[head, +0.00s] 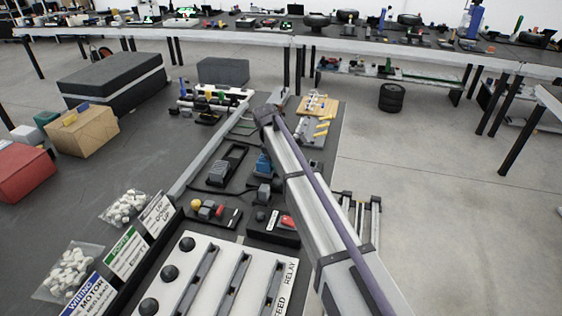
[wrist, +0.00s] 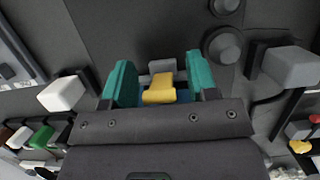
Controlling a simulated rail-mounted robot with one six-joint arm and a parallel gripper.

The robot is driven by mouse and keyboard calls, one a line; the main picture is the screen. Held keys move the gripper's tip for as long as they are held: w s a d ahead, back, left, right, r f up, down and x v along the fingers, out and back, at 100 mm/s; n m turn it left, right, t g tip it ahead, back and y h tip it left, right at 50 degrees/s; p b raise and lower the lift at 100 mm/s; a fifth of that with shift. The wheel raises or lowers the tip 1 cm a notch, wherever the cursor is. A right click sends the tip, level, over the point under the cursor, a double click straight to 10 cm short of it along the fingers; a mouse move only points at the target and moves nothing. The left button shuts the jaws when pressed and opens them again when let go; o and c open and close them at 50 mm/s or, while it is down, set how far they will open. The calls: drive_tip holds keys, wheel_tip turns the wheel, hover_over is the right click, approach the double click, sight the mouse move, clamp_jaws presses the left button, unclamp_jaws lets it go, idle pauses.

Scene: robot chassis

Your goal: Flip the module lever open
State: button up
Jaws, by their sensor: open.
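In the wrist view, my gripper (wrist: 159,76) is open, with its two teal fingers spread apart. A yellow lever (wrist: 159,89) lies between the fingers, with visible space on both sides, and neither finger is seen touching it. A small grey block (wrist: 162,66) is just beyond the lever, and a strip of blue (wrist: 184,96) shows beside it. The gripper's dark body covers whatever is below the lever. In the head view, my arm reaches in from the lower right, and I cannot make out the fingers or the yellow lever there.
Round black knobs (wrist: 224,46) and a grey block on a black bracket (wrist: 291,66) stand to the right in the wrist view; a white block (wrist: 62,93) is at left. In the head view, a white relay panel (head: 215,270) and a red-switch box (head: 286,223) are near my arm.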

drive_tip(key=p+v, duration=1)
drive_tip(key=shift+r, duration=0.35)
drive_tip(key=shift+a, duration=0.1)
drive_tip(key=shift+w+m, duration=0.1)
drive_tip(key=shift+m, duration=0.4)
drive_tip(key=s+d+m+y, duration=0.1)
drive_tip(key=s+d+m, duration=0.6)
drive_tip(key=s+d, duration=0.6)
drive_tip(key=s+d+m+y, duration=0.2)
drive_tip(key=s+d+m, duration=0.5)
drive_tip(key=s+d, duration=0.6)
drive_tip(key=shift+s+f+m+t, duration=0.3)
drive_tip(key=shift+s+f, duration=0.05)
drive_tip(key=shift+s, duration=2.55)
